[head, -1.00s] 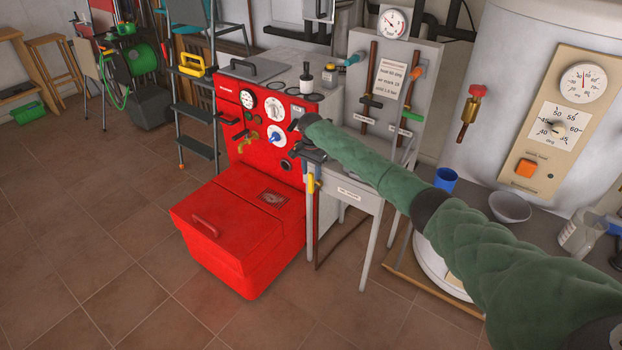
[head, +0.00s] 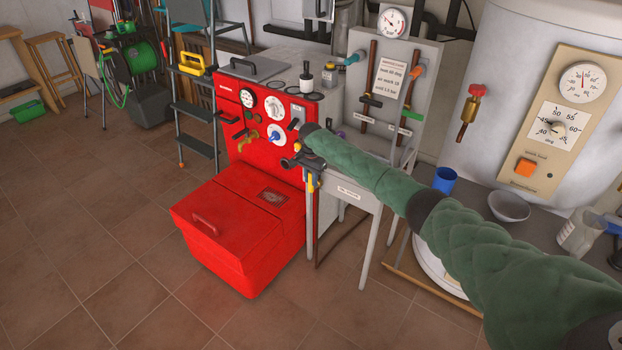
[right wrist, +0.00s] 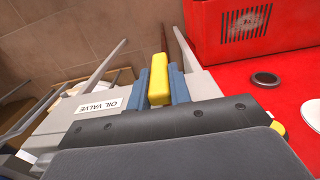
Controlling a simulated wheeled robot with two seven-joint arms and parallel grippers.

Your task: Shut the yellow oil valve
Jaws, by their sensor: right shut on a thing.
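The yellow oil valve handle (head: 310,185) is on the front of the grey stand, just right of the red boiler. My right gripper (head: 312,180) reaches it from above. In the right wrist view the yellow handle (right wrist: 158,78) sits between the two blue-grey fingers of my right gripper (right wrist: 163,85), which are shut on it. A white label (right wrist: 100,106) reading "OIL VALVE" is on the grey surface beside the handle. The gripper covers part of the handle in the head view. My left gripper is not in view.
The red boiler (head: 232,140) with its protruding red box (head: 235,235) stands close left of the valve. A grey panel (head: 425,75) with pipes and coloured levers rises behind. A blue cup (head: 444,180) and bowl (head: 508,206) stand to the right. The tiled floor in front is clear.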

